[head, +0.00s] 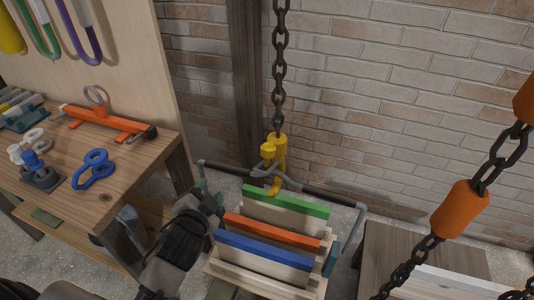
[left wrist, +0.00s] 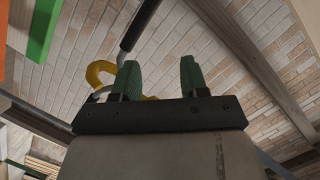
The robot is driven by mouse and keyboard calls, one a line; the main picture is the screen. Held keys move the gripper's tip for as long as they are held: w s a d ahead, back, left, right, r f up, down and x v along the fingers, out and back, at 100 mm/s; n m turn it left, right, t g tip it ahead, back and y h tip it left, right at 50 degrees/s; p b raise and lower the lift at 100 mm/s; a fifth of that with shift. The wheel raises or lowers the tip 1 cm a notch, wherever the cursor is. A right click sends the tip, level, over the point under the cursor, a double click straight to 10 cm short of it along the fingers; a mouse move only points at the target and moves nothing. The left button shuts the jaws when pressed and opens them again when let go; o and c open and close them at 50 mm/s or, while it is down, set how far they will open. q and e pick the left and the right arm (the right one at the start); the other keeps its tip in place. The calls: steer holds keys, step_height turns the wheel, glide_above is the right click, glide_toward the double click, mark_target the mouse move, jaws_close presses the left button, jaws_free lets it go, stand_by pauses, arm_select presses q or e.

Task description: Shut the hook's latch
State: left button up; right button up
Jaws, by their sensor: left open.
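A yellow hook (head: 277,150) hangs from a dark chain (head: 280,70) over a carrier of coloured boards. A grey piece (head: 291,183) sits at its lower part, by the carrier's dark handle bar (head: 322,194). My right gripper is not in view.
The carrier holds boards with green (head: 285,201), orange (head: 270,231) and blue (head: 262,249) edges. A wooden workbench (head: 110,205) with tools stands at left. A second chain with orange sleeves (head: 459,209) hangs at right. A brick wall (head: 400,110) is behind.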

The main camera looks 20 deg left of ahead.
mark_target(267, 148)
arm_select(q)
steer(key=w+d+r+m+h, duration=0.1)
steer(key=w+r+m+h, duration=0.1)
steer(key=r+m+h, duration=0.6)
steer(key=w+d+r+m+g+h, duration=0.15)
steer(key=m+h, duration=0.45)
steer(key=m, duration=0.6)
steer(key=w+d+r+m+t+h, duration=0.1)
steer(key=w+r+m+h, duration=0.2)
steer(key=r+m+h, duration=0.5)
steer(key=d+f+m+g+p, duration=0.1)
steer(key=d+m+g, duration=0.2)
steer(key=m+g, duration=0.1)
steer(key=d+f+m+g+y+p, duration=0.1)
steer(key=d+f+m+g, duration=0.1)
steer(key=m, duration=0.3)
steer(key=d+f+m+g+p, duration=0.1)
steer(key=d+f+m+g, duration=0.1)
steer(key=d+m+g, duration=0.2)
steer(key=shift+d+f+m+g+y, duration=0.1)
steer(key=shift+f+m+g+y, duration=0.25)
steer(key=shift+g, duration=0.5)
steer(key=shift+r, duration=0.1)
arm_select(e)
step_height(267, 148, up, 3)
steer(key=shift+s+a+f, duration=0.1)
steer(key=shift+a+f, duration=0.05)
arm_select(q)
steer(key=shift+c, duration=0.2)
